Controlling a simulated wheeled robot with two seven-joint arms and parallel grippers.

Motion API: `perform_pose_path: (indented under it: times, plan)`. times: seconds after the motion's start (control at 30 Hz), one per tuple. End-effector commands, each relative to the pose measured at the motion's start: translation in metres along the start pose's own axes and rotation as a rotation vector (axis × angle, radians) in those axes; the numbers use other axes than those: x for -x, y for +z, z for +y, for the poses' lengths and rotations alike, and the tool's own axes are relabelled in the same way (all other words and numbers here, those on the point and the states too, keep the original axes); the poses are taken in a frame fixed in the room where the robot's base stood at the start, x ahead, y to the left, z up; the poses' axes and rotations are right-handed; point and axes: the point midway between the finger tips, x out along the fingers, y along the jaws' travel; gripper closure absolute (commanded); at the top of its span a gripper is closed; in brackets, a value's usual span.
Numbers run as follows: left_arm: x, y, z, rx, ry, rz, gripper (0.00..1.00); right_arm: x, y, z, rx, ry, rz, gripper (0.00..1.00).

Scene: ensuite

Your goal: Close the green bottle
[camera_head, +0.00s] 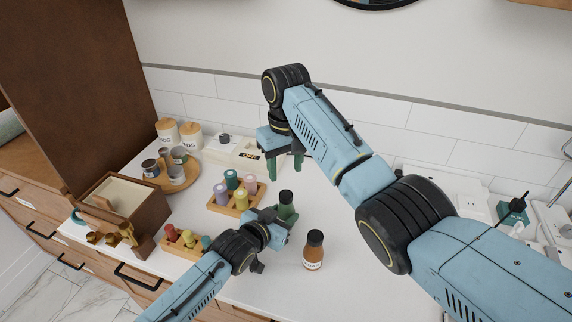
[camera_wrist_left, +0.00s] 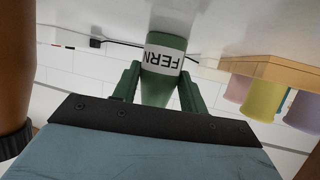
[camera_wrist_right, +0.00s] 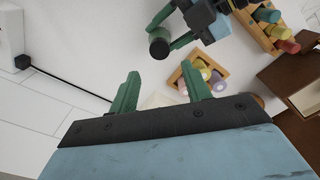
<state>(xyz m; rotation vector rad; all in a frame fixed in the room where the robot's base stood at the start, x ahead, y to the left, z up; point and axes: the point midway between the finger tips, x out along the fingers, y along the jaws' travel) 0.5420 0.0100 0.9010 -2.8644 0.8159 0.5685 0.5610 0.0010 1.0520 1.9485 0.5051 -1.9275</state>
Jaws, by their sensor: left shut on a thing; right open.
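The green bottle (camera_head: 287,212) stands upright on the white counter with a black cap on its top. It carries a white FERN label (camera_wrist_left: 165,60) in the left wrist view, where it appears upside down. My left gripper (camera_head: 280,222) is shut around the bottle's body, a green finger on each side. My right gripper (camera_head: 285,163) is open and empty, behind the bottle and apart from it. In the right wrist view the black cap (camera_wrist_right: 159,47) shows beyond the open right fingers (camera_wrist_right: 160,78). I cannot tell whether the cap is tight.
An amber bottle (camera_head: 314,255) with a black cap stands close to the right of the green one. A wooden rack (camera_head: 236,205) of coloured pegs is to the left, another (camera_head: 172,240) nearer the front edge. A wooden box (camera_head: 150,212) stands farther left.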

Motion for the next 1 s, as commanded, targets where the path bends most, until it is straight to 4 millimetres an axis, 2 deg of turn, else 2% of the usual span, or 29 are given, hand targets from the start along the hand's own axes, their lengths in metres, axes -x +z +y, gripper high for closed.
perform_pose_path:
  times: [0.1,0.3,0.77,0.87,1.0]
  plan:
    - [0.000,0.001,0.000,0.000,0.000,-0.002,1.00,0.001,0.001,0.001,0.173,0.001,-0.005,0.52]
    - [0.000,0.001,0.000,0.000,0.000,-0.002,1.00,0.002,0.002,0.000,0.334,-0.002,-0.009,0.52]
    - [0.000,0.001,0.000,0.000,0.000,-0.002,1.00,-0.001,0.003,0.000,0.358,-0.003,-0.011,0.52]
    - [0.000,0.001,0.000,0.000,0.000,-0.002,1.00,-0.010,0.003,0.000,0.357,-0.003,-0.012,0.52]
    - [0.000,0.001,0.000,0.000,0.000,-0.002,1.00,-0.031,0.004,0.000,0.357,-0.003,-0.015,0.52]
